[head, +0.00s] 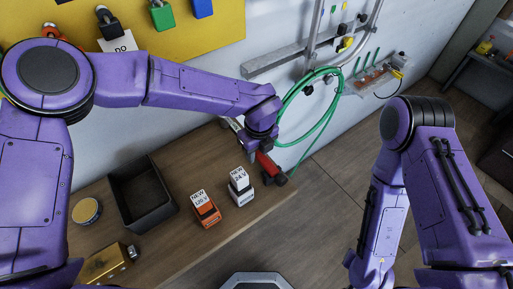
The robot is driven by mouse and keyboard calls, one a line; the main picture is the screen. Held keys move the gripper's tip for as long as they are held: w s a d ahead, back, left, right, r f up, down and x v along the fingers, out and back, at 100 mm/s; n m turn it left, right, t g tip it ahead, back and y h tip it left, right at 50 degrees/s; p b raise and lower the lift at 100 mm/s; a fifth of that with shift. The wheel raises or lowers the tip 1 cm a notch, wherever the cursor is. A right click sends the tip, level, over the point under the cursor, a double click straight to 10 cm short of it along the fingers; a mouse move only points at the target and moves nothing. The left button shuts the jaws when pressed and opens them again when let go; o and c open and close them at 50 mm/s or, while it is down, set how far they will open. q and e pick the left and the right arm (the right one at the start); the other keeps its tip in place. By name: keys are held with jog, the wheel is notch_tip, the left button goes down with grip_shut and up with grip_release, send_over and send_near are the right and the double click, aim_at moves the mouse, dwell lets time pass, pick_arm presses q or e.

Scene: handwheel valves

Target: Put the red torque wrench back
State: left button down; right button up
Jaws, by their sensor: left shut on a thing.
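The red torque wrench (267,164) is a bar with a red section and dark ends, tilted down to the right over the right part of the wooden bench. My left gripper (264,146) is shut on it. The gripper hides the middle of the wrench, and a pale metal part shows to its upper left. I cannot tell whether the wrench touches the bench. My right arm hangs down at the right, and its gripper end (362,272) shows at the bottom edge. Its fingers cannot be made out.
The bench (160,240) holds a black open bin (141,194), an orange block (206,211), a white block (240,188), a round tin and a brass item. A green hose (317,125) hangs on the wall near my left gripper. A tool rack (372,78) is farther right. The floor is clear.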

pick_arm(q)
jog(key=shift+f, duration=0.1)
jog(key=shift+w, duration=0.1)
jog(key=shift+c, duration=1.1)
grip_release()
jog(key=shift+s+d+r+p, duration=0.1)
jog(key=shift+r+p, duration=0.9)
jog(key=shift+r, duration=0.55)
jog(key=shift+s+r+p, duration=0.1)
jog(key=shift+r+p, duration=0.9)
jog(key=shift+r, duration=0.55)
